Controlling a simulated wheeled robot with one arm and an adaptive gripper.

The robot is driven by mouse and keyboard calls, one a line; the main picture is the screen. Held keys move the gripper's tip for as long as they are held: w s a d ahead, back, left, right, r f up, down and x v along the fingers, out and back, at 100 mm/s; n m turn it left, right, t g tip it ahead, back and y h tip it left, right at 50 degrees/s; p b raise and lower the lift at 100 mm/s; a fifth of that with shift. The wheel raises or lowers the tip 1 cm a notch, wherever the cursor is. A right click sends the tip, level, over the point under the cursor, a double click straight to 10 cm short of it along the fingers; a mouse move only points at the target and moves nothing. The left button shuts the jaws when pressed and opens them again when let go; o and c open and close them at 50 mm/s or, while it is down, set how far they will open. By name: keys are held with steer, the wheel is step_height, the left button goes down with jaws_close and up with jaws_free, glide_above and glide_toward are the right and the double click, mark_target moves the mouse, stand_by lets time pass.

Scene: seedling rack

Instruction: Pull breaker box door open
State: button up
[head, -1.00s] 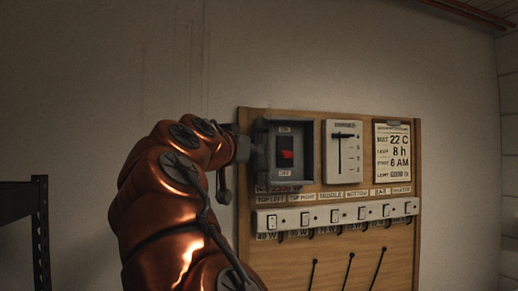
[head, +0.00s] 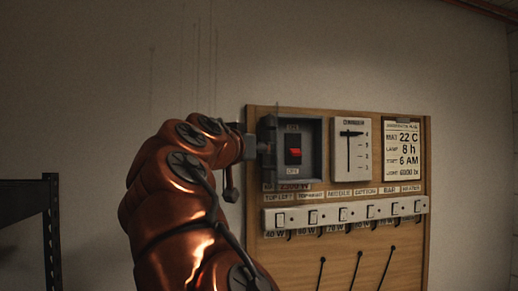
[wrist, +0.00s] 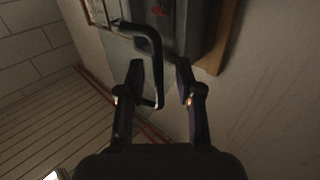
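The grey breaker box (head: 317,150) is on the upper left of a wooden board. Its inside shows, with a red switch (head: 294,151). The door (head: 271,132) appears swung out at the box's left edge, seen nearly edge-on in the head view and partly hidden by my gripper (head: 257,146). In the wrist view my gripper (wrist: 158,86) has its two fingers apart. A dark bent handle (wrist: 156,50) reaches down between them, with gaps visible on both sides. Whether either finger touches it is unclear.
A white timer panel (head: 351,150) and a settings card (head: 403,150) sit right of the box. A white switch strip (head: 345,215) runs below on the wooden board (head: 300,245). A dark shelf rack (head: 53,235) stands at the left. The wall around is bare.

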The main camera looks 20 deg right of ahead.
steer(key=v, duration=1.2)
steer(key=shift+d, duration=0.1)
stand_by(0.4)
steer(key=s+d+f+g+y, duration=0.2)
steer(key=s+d+f, duration=0.1)
steer(key=d+f, duration=0.45)
steer(key=s+d+f+g+y, duration=0.2)
steer(key=s+d+f+g, duration=0.1)
steer(key=d+f, duration=0.45)
steer(key=s+d+f+n+g+y, duration=0.1)
steer(key=s+d+f+g+y, duration=0.15)
steer(key=f, duration=0.75)
steer(key=s+a+f+n+g+y, duration=0.3)
steer(key=s+a+f+n, duration=0.1)
steer(key=s+f, duration=0.7)
steer(key=s+a+f+n+g+y, duration=0.3)
steer(key=s+f, duration=0.9)
steer(key=f, duration=0.6)
steer(key=shift+a+n+g, duration=0.4)
steer(key=shift+a+g, duration=0.25)
steer(key=shift+a, duration=0.5)
